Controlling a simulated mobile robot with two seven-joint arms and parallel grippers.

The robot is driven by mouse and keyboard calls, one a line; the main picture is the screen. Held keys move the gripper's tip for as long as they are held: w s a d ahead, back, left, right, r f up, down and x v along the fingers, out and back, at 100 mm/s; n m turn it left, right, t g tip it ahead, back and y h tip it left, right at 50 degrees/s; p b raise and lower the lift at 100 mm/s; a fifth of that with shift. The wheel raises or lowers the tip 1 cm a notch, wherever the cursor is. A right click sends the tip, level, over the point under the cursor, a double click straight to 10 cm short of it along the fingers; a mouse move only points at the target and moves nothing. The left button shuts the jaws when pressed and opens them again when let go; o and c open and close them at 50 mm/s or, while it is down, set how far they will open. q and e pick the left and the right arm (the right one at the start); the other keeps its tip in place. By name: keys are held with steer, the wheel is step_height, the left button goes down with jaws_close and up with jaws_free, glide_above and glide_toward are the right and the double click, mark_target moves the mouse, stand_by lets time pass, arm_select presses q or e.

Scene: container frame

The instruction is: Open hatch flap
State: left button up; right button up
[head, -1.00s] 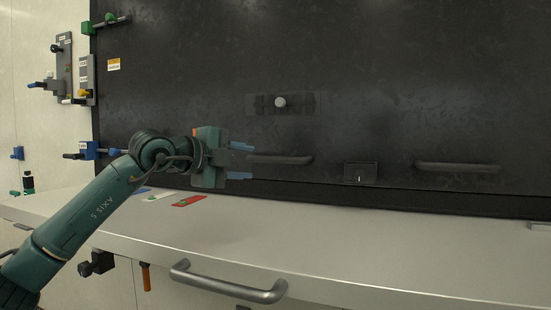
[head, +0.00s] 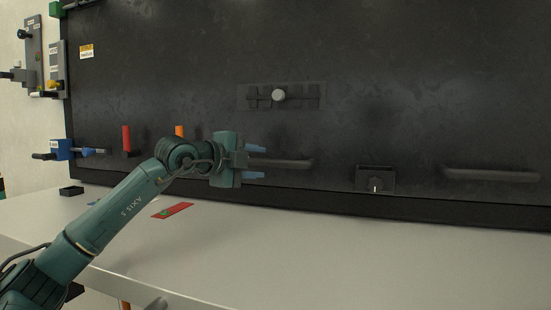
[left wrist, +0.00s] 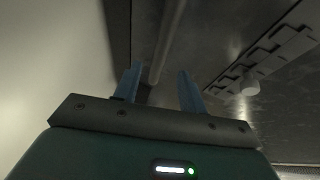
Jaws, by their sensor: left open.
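The hatch flap looks to be the large dark panel (head: 400,120) above the light counter. A left bar handle (head: 290,163) and a right bar handle (head: 490,175) run along its lower part. A latch plate (head: 310,96) with a round pale knob (head: 279,95) sits higher up. My left gripper (head: 256,162) is open, with its blue fingers above and below the left end of the left handle. In the left wrist view the handle (left wrist: 166,45) runs between the open fingers (left wrist: 158,80); contact cannot be told. The right gripper is out of view.
A small dark box with a pale knob (head: 375,180) sits between the handles. A red upright piece (head: 127,140) and an orange one (head: 180,131) stand behind my left arm. A red card (head: 172,210) lies on the counter (head: 250,240). Blue and grey fixtures are at far left.

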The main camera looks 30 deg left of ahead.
mark_target(272, 163)
arm_select(q)
steer(key=p+x, duration=0.2)
steer(key=x, duration=0.5)
steer(key=shift+w, duration=0.25)
steer(key=shift+c, duration=0.3)
jaws_close()
